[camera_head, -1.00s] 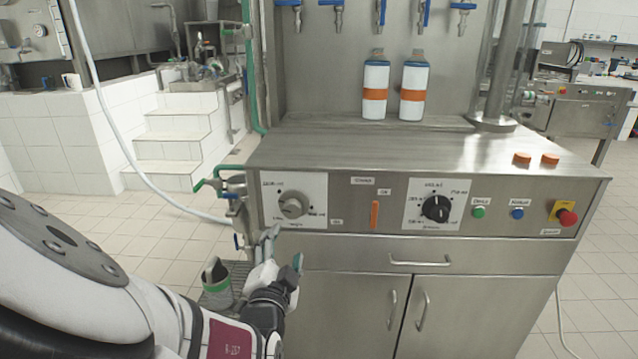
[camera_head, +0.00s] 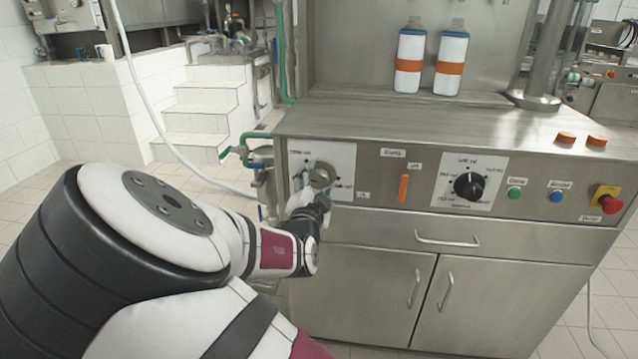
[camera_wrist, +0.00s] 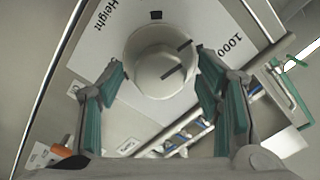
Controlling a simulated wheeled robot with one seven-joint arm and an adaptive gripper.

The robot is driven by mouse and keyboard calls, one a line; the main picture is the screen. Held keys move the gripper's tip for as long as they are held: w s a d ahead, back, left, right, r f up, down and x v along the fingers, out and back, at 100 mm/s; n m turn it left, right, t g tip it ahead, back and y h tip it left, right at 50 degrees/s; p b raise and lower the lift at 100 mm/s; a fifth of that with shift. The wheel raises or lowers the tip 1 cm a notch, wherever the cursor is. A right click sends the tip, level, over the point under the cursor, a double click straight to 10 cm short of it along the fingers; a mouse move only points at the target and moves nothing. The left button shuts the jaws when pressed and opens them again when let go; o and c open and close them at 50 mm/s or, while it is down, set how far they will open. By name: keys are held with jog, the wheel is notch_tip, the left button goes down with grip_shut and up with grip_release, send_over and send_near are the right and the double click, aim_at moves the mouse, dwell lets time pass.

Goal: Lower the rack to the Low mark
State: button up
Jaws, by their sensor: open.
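The height dial is a round silver knob (camera_head: 322,176) on a white plate (camera_head: 340,158) at the left end of the machine's front panel. In the wrist view the knob (camera_wrist: 158,62) fills the upper middle, beside the printed word "Height" and the number 1000. A thin dark line shows on its face. My gripper (camera_head: 313,190) is at the knob, its fingers (camera_wrist: 160,72) open, one on each side. I cannot tell whether they touch it. No Low mark is readable, and the raised rack is not in view.
A black knob (camera_head: 467,186), orange lever (camera_head: 403,188), green button (camera_head: 514,193), blue button (camera_head: 556,197) and red stop button (camera_head: 611,203) sit to the right. Two bottles (camera_head: 409,60) stand on the machine top. A green-handled valve (camera_head: 252,140) is close on the left.

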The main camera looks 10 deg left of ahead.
jog(key=shift+w, duration=0.45)
jog(key=c, duration=1.2)
jog(key=shift+o, duration=0.2)
jog(key=shift+n, duration=0.5)
jog(key=n+p, duration=0.3)
jog(key=n, duration=0.2)
jog(key=shift+n, duration=0.3)
jog(key=n+p, duration=0.2)
jog(key=n, duration=0.3)
jog(key=shift+n+p, duration=0.3)
jog(key=shift+n, duration=0.1)
jog(key=shift+f, duration=0.1)
